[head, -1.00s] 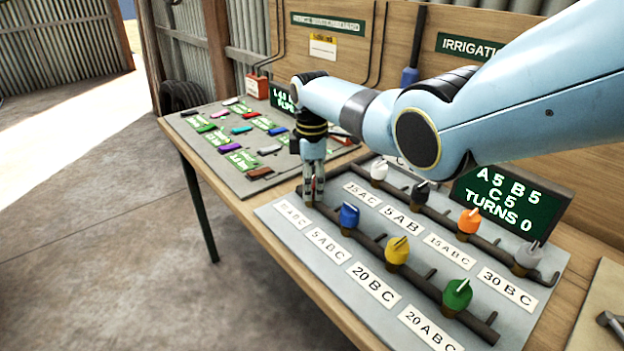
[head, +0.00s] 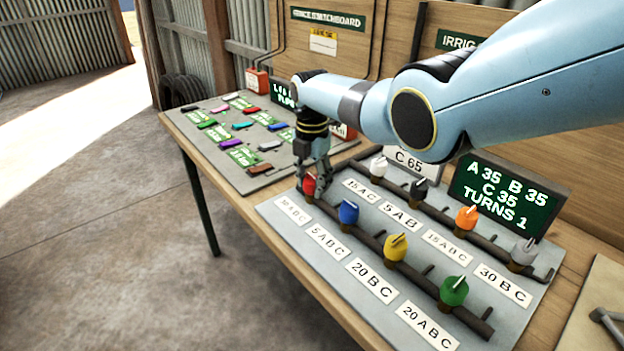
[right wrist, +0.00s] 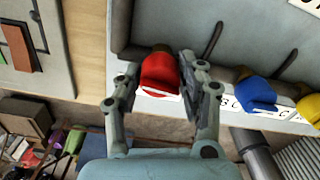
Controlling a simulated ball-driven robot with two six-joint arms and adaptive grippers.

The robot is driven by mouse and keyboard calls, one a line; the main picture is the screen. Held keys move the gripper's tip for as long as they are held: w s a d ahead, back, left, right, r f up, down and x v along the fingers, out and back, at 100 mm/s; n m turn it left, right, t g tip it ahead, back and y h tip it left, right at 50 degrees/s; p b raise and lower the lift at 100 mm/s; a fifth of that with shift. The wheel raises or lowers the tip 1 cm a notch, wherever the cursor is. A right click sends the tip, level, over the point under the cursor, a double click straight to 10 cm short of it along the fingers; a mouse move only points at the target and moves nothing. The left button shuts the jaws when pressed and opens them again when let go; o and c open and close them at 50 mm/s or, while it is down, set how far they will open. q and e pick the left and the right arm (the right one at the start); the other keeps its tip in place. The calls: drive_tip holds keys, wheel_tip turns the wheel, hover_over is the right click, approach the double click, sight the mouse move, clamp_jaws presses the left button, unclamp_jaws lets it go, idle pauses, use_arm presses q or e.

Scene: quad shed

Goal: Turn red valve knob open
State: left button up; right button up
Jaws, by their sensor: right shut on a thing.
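The red valve knob (head: 310,187) sits at the far left end of the front pipe on the grey valve panel (head: 280,228). It shows larger in the right wrist view (right wrist: 159,74). My right gripper (head: 312,178) reaches down over it, with one finger on each side of the knob in the right wrist view, shut on it. The fingers hide part of the knob in the head view. The green display (head: 503,194) reads A 35, B 35, C 35, TURNS 1. My left gripper is not in view.
The blue knob (head: 348,212) is nearest on the same pipe, then yellow (head: 395,247) and green (head: 453,290). White, black, orange and grey knobs line the back pipe. A switch panel (head: 262,186) lies to the left. A sign (head: 410,160) reads C 65.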

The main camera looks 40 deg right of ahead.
sight(312, 176)
drive_tip(key=shift+n, duration=0.5)
drive_tip(key=o, duration=1.2)
drive_tip(key=shift+r, duration=0.1)
wheel_tip(312, 176, up, 12)
drive_tip(key=shift+f, duration=0.1)
